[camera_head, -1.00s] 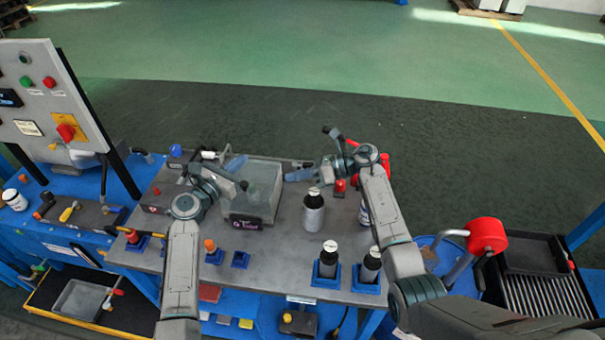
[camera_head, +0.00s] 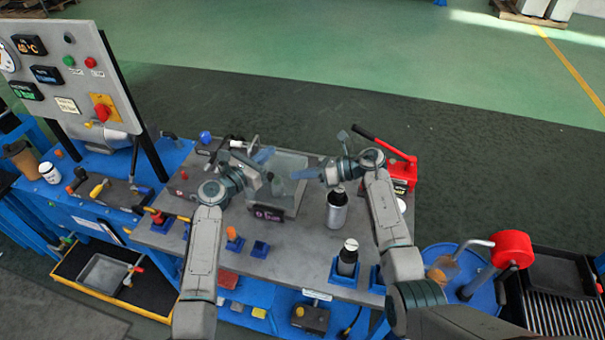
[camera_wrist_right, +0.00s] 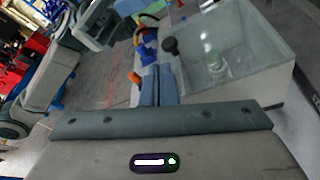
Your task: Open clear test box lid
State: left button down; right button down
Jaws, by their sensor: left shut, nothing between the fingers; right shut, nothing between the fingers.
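The clear test box (camera_head: 291,196) stands on the grey bench top, with a dark label on its front. My left gripper (camera_head: 264,156) is shut and empty at the box's upper left side in the head view. My right gripper (camera_head: 298,174) is shut and empty, its blue fingers pointing left over the box's right edge. In the right wrist view its fingers (camera_wrist_right: 158,85) lie side by side, just left of the see-through box (camera_wrist_right: 240,55). A pale bottle-like shape and a dark round knob (camera_wrist_right: 170,45) show there. I cannot tell the lid's position or any contact.
A red hand-lever device (camera_head: 400,172) is behind my right arm. A control panel (camera_head: 75,75) rises at left. The bench front has small blue holders (camera_head: 260,249).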

dwell(0.9)
pick_arm(q)
jog(key=c, duration=1.2)
grip_release()
jog(key=shift+s+a, duration=0.1)
